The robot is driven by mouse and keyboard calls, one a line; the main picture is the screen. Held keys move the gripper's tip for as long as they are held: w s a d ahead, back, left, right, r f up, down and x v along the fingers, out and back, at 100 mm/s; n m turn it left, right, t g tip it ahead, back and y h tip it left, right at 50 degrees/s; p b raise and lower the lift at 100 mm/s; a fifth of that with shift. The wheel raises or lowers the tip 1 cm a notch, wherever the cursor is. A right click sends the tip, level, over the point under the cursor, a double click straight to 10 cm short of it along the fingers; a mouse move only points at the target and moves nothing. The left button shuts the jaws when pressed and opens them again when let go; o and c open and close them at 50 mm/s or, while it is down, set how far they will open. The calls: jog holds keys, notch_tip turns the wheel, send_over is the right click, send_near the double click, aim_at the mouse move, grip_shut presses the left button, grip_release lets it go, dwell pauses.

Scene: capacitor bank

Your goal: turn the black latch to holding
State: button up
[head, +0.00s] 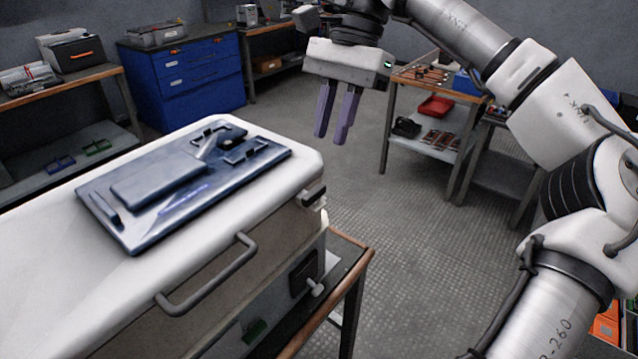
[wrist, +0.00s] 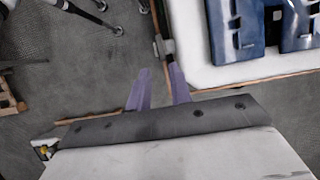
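A blue panel (head: 160,190) lies on top of a white cabinet (head: 45,240) in the head view. Near its far end is a small dark fitting with a pale lever (head: 208,144) lying at a slant. Another dark fitting (head: 313,194) sits on the cabinet's side below the top's right corner. I cannot tell for certain which is the black latch, nor read any position marks. My gripper (head: 334,138) hangs above the floor beyond the cabinet's right corner, fingers down, apart and empty. In the wrist view its purple fingers (wrist: 158,72) are beside the cabinet edge, touching nothing visible.
A grey handle (head: 210,280) sticks out from the cabinet's near side, above a wooden-edged bench (head: 350,255). A blue drawer unit (head: 185,80) and a shelf cart (head: 425,125) stand behind. The floor (head: 400,270) right of the cabinet is clear.

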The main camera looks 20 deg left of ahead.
aim_at(315, 190)
jog(key=x, duration=0.8)
jog(key=shift+f, duration=0.25)
grip_shut()
